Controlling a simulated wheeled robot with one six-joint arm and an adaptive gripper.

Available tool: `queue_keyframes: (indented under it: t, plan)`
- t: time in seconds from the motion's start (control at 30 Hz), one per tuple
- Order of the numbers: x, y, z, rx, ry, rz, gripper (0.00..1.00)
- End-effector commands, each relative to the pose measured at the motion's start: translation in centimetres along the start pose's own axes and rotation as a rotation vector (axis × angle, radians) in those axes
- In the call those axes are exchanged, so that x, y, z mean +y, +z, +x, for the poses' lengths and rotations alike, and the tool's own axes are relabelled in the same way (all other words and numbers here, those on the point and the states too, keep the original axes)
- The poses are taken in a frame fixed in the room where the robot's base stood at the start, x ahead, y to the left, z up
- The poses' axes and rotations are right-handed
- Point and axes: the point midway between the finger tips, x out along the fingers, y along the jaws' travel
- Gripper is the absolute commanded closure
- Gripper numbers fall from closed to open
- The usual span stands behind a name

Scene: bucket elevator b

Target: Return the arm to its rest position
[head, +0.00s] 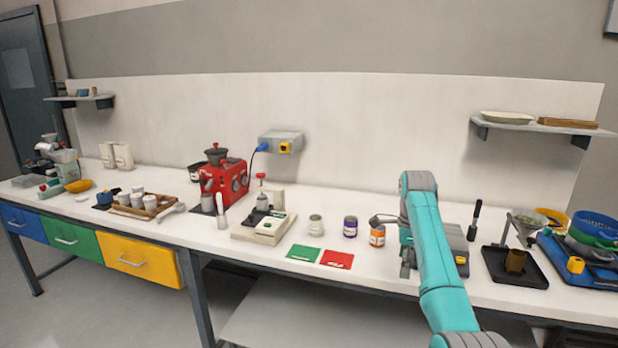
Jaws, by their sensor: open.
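My teal arm (436,255) rises from the bottom right of the head view over the bench and bends at a raised elbow. My gripper (376,220) shows small and grey to the left of the forearm, close to the top of an orange-labelled jar (377,238). It is open. Its fingers are too small to make out clearly, and I cannot tell whether they touch the jar. The jar stands upright on the bench. Part of a grey device (455,240) is hidden behind my arm.
A purple-labelled jar (350,227) and a pale jar (315,226) stand left of the gripper, behind green (304,253) and red (336,259) cards. A black tray (515,268) with a funnel stand is on the right. A wall shelf (540,126) hangs above.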

Motion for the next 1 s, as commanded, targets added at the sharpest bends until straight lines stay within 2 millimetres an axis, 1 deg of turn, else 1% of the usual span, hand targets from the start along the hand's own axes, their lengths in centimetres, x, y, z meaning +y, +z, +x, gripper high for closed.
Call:
queue_keyframes:
  t: [0.17, 0.27, 0.37, 0.47, 0.57, 0.6, 0.67, 0.7, 0.77, 0.8, 0.87, 0.9, 1.0]
  plan:
    - [0.1, 0.1, 2.6, -0.004, -0.023, -0.033, 0.18]
    - [0.2, 0.2, 4.6, -0.007, -0.04, -0.059, 0.18]
    - [0.5, 0.3, 6.9, -0.009, -0.061, -0.09, 0.18]
    - [0.9, 0.4, 9.8, -0.011, -0.087, -0.128, 0.18]
    - [1.7, 0.5, 13.6, -0.013, -0.121, -0.181, 0.18]
    - [2.1, 0.5, 15.3, -0.013, -0.138, -0.205, 0.18]
    - [2.9, 0.5, 17.8, -0.013, -0.165, -0.244, 0.18]
    - [3.5, 0.5, 19.4, -0.012, -0.183, -0.269, 0.18]
    - [4.4, 0.4, 21.8, -0.01, -0.211, -0.308, 0.18]
    - [5.1, 0.4, 23.2, -0.009, -0.23, -0.333, 0.18]
    - [6.2, 0.3, 25.4, -0.005, -0.257, -0.371, 0.18]
    - [7.0, 0.2, 26.8, -0.002, -0.276, -0.396, 0.18]
    - [9.2, 0.0, 30.0, 0.007, -0.321, -0.459, 0.18]
